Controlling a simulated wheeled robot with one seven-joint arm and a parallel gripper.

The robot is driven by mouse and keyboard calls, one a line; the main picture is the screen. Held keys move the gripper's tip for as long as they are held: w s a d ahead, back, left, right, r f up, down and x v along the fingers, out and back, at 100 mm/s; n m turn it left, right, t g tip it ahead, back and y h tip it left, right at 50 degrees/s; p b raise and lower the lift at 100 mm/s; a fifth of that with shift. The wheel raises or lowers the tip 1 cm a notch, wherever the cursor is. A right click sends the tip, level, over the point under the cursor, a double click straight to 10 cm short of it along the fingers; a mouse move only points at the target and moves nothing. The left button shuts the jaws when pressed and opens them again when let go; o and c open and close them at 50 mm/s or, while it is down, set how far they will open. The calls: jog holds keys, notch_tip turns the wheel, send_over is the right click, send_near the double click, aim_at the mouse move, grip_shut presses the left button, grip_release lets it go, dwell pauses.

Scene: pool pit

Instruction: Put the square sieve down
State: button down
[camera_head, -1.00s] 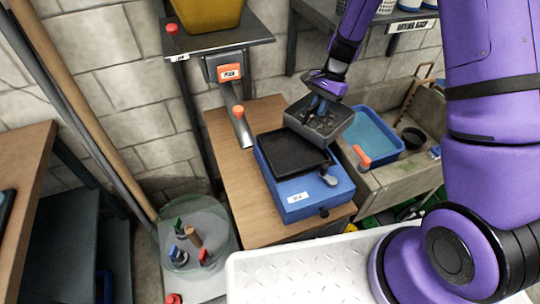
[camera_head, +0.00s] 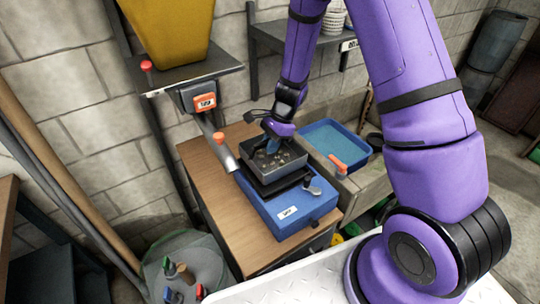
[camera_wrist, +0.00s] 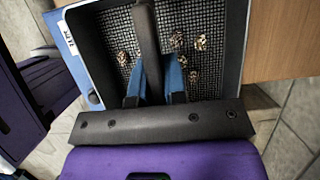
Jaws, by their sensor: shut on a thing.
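The square sieve (camera_head: 290,161) is a dark grey open box with a mesh floor, holding several small speckled pieces. In the wrist view the sieve's mesh (camera_wrist: 205,25) shows, with a dark bar across its middle. My gripper (camera_head: 272,146) is inside the sieve from above, its blue fingers (camera_wrist: 153,88) shut on that bar. The sieve is over the black top plate (camera_head: 284,184) of a blue box-shaped machine (camera_head: 295,212) with a white label. Whether it touches the plate or hangs just above it, I cannot tell.
The machine stands on a wooden bench top (camera_head: 215,188). A blue basin (camera_head: 335,143) with an orange-handled tool lies to the right. A yellow hopper (camera_head: 170,30) is above left.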

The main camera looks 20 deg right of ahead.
aim_at(268, 161)
jog(key=shift+f, duration=2.05)
jog(key=shift+f, duration=0.2)
jog(key=c, duration=1.2)
grip_release()
jog(key=shift+o, duration=0.2)
jog(key=shift+r, duration=0.1)
